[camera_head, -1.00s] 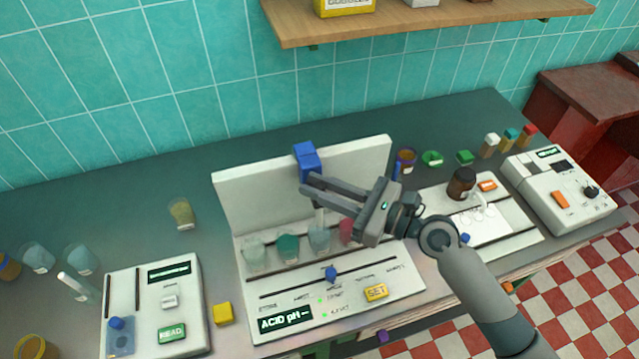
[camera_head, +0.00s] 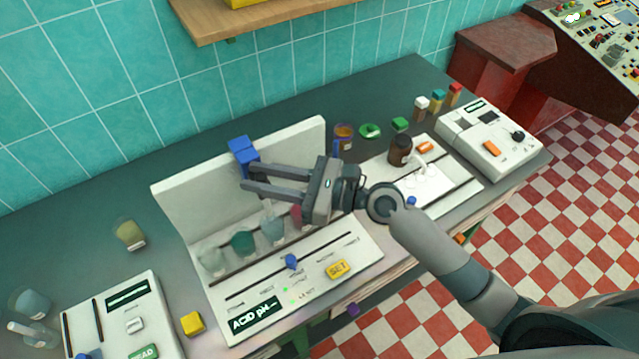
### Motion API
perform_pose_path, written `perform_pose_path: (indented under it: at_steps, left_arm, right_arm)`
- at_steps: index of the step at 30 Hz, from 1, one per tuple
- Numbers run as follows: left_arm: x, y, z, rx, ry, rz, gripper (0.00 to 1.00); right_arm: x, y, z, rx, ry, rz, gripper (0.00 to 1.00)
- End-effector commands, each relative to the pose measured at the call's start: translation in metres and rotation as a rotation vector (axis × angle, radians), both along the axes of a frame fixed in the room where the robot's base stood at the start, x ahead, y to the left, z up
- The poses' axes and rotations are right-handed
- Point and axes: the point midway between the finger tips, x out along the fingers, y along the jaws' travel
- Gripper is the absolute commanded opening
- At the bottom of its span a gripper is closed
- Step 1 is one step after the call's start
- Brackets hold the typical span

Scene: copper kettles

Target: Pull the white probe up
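The pH unit (camera_head: 345,248) is white, with an upright back panel and a row of small beakers. A blue two-part block (camera_head: 243,150) sits at the panel's top. A thin pale rod (camera_head: 266,208) shows below my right gripper, above the beakers; its upper part is hidden. My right gripper (camera_head: 246,178) is open in front of the panel, its fingertips level with the lower part of the blue block. I cannot tell whether they touch it or what lies between them. My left gripper is out of view.
A white READ device (camera_head: 125,315) and a yellow cube (camera_head: 192,323) stand front left. A brown bottle (camera_head: 400,150) and a white meter (camera_head: 492,140) stand to the right. A wooden shelf (camera_head: 260,18) hangs above. The counter behind the panel is clear.

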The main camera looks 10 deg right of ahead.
Motion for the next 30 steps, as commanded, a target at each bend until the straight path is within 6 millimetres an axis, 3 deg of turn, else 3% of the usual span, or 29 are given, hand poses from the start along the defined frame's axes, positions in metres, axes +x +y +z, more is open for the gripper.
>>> perform_pose_path:
  at_steps: [8, 30]
  left_arm:
    - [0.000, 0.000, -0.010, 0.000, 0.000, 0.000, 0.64]
    - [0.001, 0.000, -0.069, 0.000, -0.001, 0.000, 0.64]
  right_arm:
    - [-0.009, -0.019, -0.003, -0.002, 0.001, -0.001, 0.26]
    - [-0.068, -0.133, -0.005, -0.003, 0.001, 0.000, 0.26]
